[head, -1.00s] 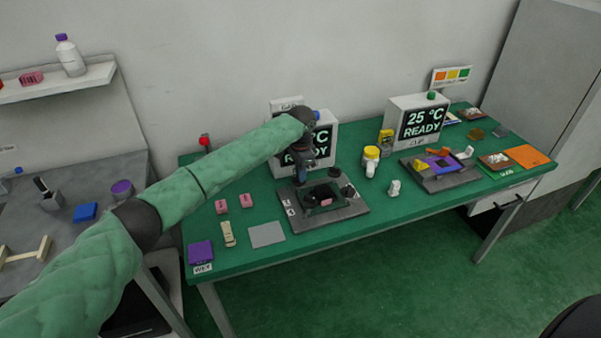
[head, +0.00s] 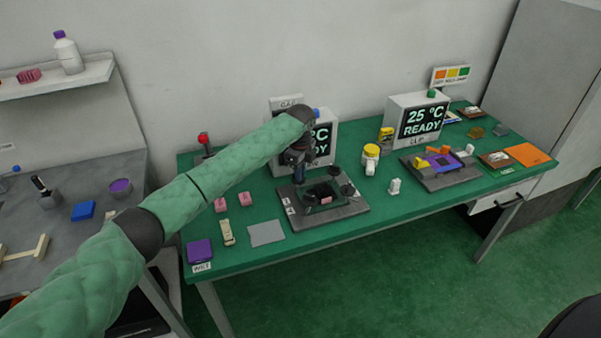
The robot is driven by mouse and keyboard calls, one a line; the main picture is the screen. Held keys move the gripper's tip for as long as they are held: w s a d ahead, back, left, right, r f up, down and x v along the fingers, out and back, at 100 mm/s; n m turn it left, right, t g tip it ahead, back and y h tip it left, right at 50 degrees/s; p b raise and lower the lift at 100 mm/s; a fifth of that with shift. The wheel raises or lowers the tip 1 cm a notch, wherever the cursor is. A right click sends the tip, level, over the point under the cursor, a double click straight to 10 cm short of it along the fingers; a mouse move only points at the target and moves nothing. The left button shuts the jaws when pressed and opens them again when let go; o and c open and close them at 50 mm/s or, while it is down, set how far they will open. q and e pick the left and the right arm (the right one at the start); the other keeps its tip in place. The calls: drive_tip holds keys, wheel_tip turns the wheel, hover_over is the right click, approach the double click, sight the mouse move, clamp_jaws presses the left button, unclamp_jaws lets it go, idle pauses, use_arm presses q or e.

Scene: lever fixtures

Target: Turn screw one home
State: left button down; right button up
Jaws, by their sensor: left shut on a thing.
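A dark grey fixture (head: 345,211) lies on the green bench, with white labels on its left edge and a dark green frame (head: 320,197) holding a small pink piece (head: 326,200). Dark round knobs (head: 348,190) show at its right and back. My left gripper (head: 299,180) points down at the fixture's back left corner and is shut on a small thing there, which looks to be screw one. The jaws hide the screw, so its depth cannot be seen. My right gripper is not in view.
A display box (head: 323,140) reading READY stands behind my left wrist. A second fixture (head: 440,172) and a 25 °C display (head: 420,122) are at the right. A yellow-capped bottle (head: 370,158) and white piece (head: 394,187) stand between. Pink blocks (head: 246,199) and a grey plate (head: 266,233) lie left.

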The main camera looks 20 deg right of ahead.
use_arm(q)
drive_tip(key=m, duration=0.3)
drive_tip(key=shift+a+m+b, duration=0.1)
drive_tip(key=shift+m+b, duration=0.2)
drive_tip(key=shift+b, duration=0.05)
drive_tip(key=m, duration=0.2)
drive_tip(key=shift+a+m, duration=0.1)
drive_tip(key=shift+m, duration=0.3)
drive_tip(key=m+b, duration=0.1)
drive_tip(key=m, duration=0.3)
drive_tip(key=m+b, duration=0.1)
drive_tip(key=m, duration=0.2)
drive_tip(key=shift+a+r+m, duration=0.1)
drive_tip(key=shift+a+m, duration=0.1)
drive_tip(key=shift+m, duration=0.2)
drive_tip(key=shift+w+m+b, duration=0.1)
drive_tip(key=shift+m+b, duration=0.5)
drive_tip(key=shift+m, duration=0.9)
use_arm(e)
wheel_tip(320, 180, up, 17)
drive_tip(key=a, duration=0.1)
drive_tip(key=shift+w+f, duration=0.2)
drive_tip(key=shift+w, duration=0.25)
use_arm(q)
drive_tip(key=c, duration=1.5)
unclamp_jaws()
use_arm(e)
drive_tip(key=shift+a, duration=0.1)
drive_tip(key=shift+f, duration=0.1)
